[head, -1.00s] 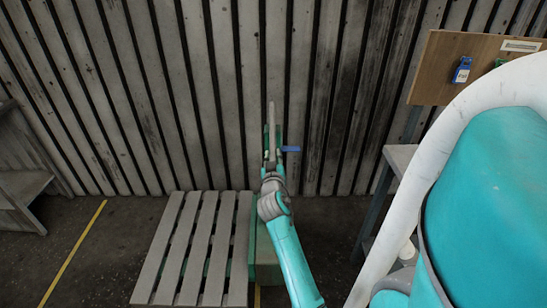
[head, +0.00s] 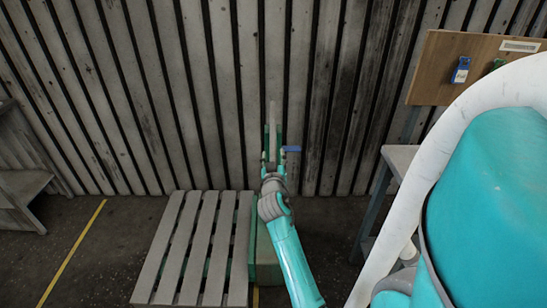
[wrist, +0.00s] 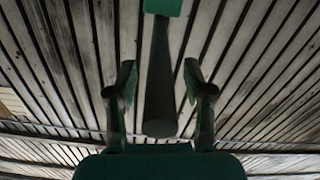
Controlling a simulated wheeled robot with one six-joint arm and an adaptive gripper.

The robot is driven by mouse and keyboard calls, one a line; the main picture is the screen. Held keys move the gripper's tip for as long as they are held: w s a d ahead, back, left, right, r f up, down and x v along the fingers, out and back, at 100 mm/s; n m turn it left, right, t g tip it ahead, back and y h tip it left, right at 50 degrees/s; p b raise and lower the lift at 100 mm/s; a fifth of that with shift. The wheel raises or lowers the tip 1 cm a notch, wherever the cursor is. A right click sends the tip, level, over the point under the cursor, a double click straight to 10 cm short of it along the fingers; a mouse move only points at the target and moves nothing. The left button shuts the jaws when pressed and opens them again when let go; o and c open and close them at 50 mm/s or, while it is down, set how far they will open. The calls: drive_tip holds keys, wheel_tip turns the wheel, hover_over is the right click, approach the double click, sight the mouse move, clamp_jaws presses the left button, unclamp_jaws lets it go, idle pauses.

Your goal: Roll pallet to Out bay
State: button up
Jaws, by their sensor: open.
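A grey slatted pallet (head: 176,245) lies low at the bottom left of centre in the head view. A green body (head: 265,258) stands against its right side, partly hidden by my arm. A pale upright bar (head: 271,112) rises beyond my gripper (head: 272,160), with a blue lever (head: 292,149) to its right. In the wrist view my gripper (wrist: 158,92) is open, its two fingers apart on either side of a dark round bar (wrist: 160,75) with a green part at its top. I cannot tell whether the fingers touch the bar. No Out bay marking is readable.
A slatted wall (head: 170,100) closes off the back. A yellow floor line (head: 75,250) runs left of the pallet, with clear floor between. A grey shelf unit (head: 20,190) stands far left. A bench (head: 398,160) and wooden board (head: 455,75) stand right.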

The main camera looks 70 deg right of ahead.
drive_tip(key=v, duration=1.2)
drive_tip(key=shift+f, duration=0.1)
